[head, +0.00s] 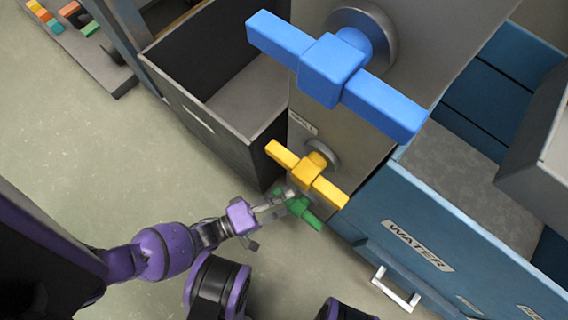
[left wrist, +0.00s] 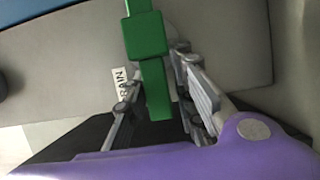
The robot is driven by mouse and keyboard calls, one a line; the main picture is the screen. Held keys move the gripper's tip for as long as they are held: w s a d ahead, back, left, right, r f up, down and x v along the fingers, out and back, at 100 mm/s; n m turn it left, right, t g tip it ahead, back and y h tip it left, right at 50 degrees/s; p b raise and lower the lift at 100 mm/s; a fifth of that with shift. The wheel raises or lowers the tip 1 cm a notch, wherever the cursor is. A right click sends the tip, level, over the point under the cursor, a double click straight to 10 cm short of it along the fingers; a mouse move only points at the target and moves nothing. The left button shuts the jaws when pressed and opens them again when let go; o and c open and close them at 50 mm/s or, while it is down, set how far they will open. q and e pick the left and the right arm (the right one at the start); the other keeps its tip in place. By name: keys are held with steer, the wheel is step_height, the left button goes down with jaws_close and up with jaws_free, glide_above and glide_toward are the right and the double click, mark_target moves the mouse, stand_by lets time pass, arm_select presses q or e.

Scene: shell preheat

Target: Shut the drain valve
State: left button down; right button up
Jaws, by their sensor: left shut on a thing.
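The drain valve is a green bar handle (head: 306,213) low on the grey panel, below the yellow and blue valves. In the left wrist view the green handle (left wrist: 145,40) runs upright through the picture, with a "DRAIN" label (left wrist: 122,85) beside it, partly hidden by a finger. My left gripper (head: 280,204) is at the green handle. Its fingers (left wrist: 155,98) stand on both sides of the handle's lower arm, shut on it. My right gripper is not in view.
A yellow valve (head: 308,174) sits just above the green one, and a large blue valve (head: 335,70) above that. An open dark drawer (head: 205,115) is at the left. A blue drawer marked "WATER" (head: 418,246) with a white handle (head: 396,289) juts out at right.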

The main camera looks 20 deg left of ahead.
arm_select(q)
steer(key=c, duration=1.7)
jaws_free()
steer(key=shift+d+r, duration=0.3)
steer(key=shift+r, duration=0.05)
steer(key=shift+o, duration=0.6)
steer(key=shift+a, duration=0.1)
steer(key=shift+f, duration=0.1)
steer(key=v, duration=1.2)
steer(key=shift+a+f, duration=0.1)
steer(key=shift+a, duration=0.05)
